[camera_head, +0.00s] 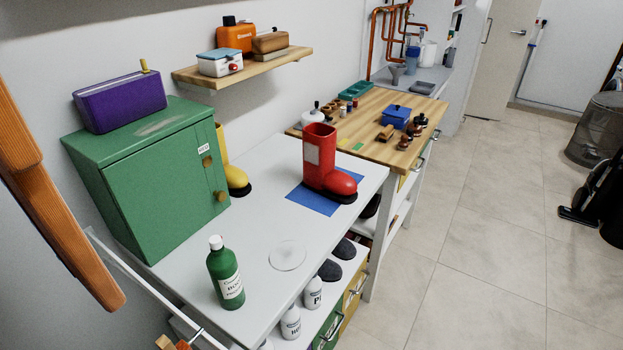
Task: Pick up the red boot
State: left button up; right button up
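The red boot (319,157) stands upright on a blue mat (313,203), near the far right part of the white table. It has a pale patch on its shaft and a dark sole, and its toe points right. Nothing is holding it. Neither of my grippers can be made out in the head view.
On the white table (258,226) are a green cabinet (155,185), a yellow boot (234,170) partly hidden behind it, a green bottle (224,274) and a clear disc (287,255). A wooden-topped bench (372,152) adjoins behind. Open floor (480,230) lies right.

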aim_at(321, 177)
jog(key=i+l+u, duration=0.15)
jog(key=l+u, duration=0.15)
jog(key=i+l+u, duration=0.1)
jog(key=l+u, duration=0.2)
jog(key=i+l+u, duration=0.1)
jog(key=l+u, duration=0.55)
jog(key=i+l, duration=0.05)
jog(key=l, duration=0.05)
